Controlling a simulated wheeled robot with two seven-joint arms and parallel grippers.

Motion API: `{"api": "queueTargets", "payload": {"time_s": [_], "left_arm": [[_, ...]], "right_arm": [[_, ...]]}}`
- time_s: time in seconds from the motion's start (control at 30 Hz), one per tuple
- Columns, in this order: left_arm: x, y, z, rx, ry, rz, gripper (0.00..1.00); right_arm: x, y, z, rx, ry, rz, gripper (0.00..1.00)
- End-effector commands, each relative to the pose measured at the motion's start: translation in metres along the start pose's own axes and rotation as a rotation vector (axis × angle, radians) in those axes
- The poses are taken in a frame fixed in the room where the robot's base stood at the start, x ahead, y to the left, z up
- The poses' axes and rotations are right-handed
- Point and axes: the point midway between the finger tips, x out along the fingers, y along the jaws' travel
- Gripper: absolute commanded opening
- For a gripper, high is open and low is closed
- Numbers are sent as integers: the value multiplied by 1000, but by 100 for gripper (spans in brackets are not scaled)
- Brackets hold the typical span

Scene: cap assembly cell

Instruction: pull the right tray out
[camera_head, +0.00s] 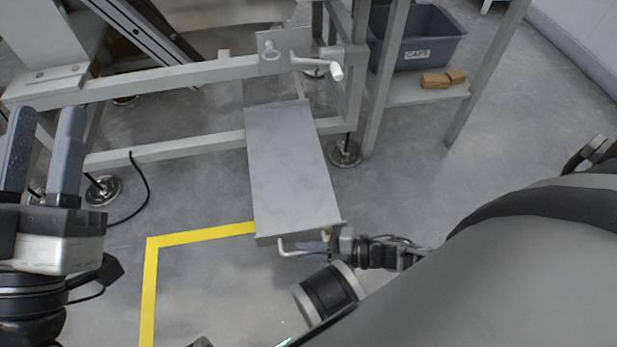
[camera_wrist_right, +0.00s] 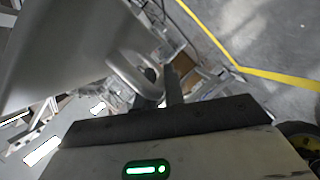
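The right tray (camera_head: 290,165) is a long flat grey metal piece that reaches out from under the frame towards me. Its bent bar handle (camera_head: 290,250) is on the near end, and the handle also shows in the right wrist view (camera_wrist_right: 128,74). My right gripper (camera_head: 326,246) is at the right part of this handle. In the right wrist view its dark fingers (camera_wrist_right: 164,85) are close together around the handle bar, partly hidden by it. My left gripper (camera_head: 42,150) is open and empty at the far left, away from the tray.
A grey metal frame (camera_head: 190,80) with a white crank handle (camera_head: 318,64) stands behind the tray. A dark bin (camera_head: 418,45) and small brown blocks (camera_head: 440,79) are on a shelf at the upper right. Yellow tape (camera_head: 200,235) marks the clear floor left of the tray.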

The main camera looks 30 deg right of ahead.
Motion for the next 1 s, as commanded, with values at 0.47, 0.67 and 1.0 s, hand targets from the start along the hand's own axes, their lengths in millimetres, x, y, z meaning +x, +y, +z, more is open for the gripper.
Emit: {"api": "queueTargets", "payload": {"time_s": [0.47, 0.67, 1.0], "left_arm": [[0, 0, 0, -3, -7, 1, 36], [-6, -1, 16, -92, -110, -29, 36], [-17, 2, 37, -247, -251, -73, 36]], "right_arm": [[-5, 0, 1, 1, -3, -2, 32], [-38, 1, 0, 1, -5, -4, 32], [-119, 1, 0, 1, -5, -4, 32]]}}
